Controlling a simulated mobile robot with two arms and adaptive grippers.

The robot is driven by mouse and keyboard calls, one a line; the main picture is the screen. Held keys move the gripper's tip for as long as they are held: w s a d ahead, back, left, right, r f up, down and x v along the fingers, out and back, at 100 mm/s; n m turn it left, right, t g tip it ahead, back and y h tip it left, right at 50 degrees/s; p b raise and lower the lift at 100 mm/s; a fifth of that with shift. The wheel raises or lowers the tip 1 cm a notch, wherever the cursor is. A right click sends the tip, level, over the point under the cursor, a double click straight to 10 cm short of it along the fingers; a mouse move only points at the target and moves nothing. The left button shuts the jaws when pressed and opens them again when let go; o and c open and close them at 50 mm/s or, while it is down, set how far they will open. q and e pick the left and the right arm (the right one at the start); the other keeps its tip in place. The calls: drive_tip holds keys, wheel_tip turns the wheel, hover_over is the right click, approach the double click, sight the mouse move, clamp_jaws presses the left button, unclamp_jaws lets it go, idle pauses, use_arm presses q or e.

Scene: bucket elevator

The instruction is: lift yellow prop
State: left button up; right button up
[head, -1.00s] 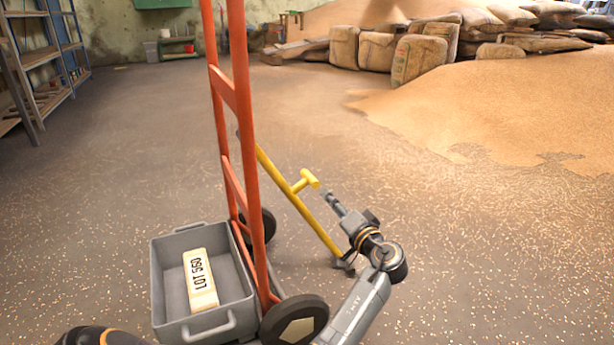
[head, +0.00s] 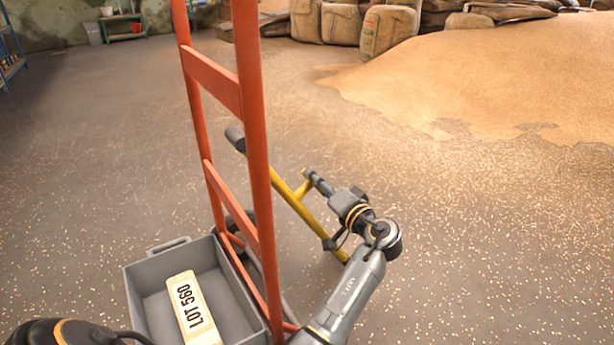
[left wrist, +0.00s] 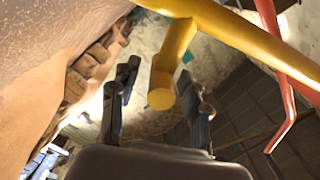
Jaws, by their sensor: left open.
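The yellow prop (head: 320,228) is a slanted bar behind the orange hand truck (head: 251,130), its lower end near the floor. A short yellow stub handle (head: 304,189) sticks out from its side. My left gripper (head: 310,176) is at the stub's end in the head view. In the left wrist view the stub's round end (left wrist: 160,98) sits between the two open fingers of my left gripper (left wrist: 157,112). I cannot tell whether they touch it. My right gripper is not in view.
A grey bin (head: 150,285) with a "LOT 560" block (head: 192,308) stands at the truck's left side. A grain heap (head: 480,85) and stacked sacks (head: 388,30) lie at the back right. Open floor spreads left and right.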

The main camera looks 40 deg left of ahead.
use_arm(q)
drive_tip(key=shift+w+a, duration=0.1)
clamp_jaws()
drive_tip(key=shift+r, duration=0.15)
